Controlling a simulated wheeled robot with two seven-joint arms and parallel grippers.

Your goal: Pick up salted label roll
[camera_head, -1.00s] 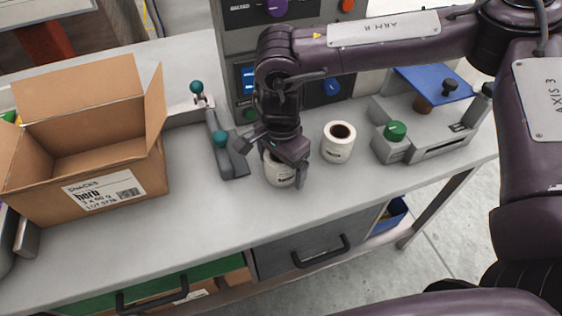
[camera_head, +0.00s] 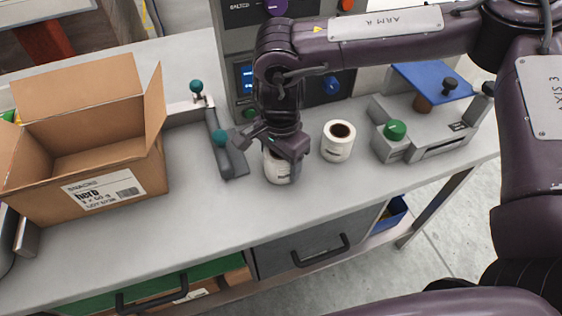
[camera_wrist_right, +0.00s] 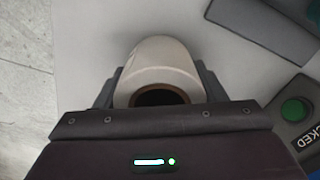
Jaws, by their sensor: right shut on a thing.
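A white label roll (camera_head: 277,168) stands on the grey bench below my right gripper (camera_head: 281,160). My right gripper points down over the roll and is shut on it; its fingers cover the roll's upper part. In the right wrist view, the same roll (camera_wrist_right: 159,66) sits between the two fingers (camera_wrist_right: 159,92), with its dark core hole facing the camera. A second white label roll (camera_head: 338,142) with a brown core stands upright just to the right, apart from the gripper. The print on both rolls is too small to read. My left gripper is not in view.
An open cardboard box (camera_head: 85,150) labelled herb stands at the left. A grey device with a teal knob (camera_head: 221,138) is close left of the gripper. A grey device with a green button (camera_head: 395,130) stands right. The front bench top (camera_head: 200,225) is clear.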

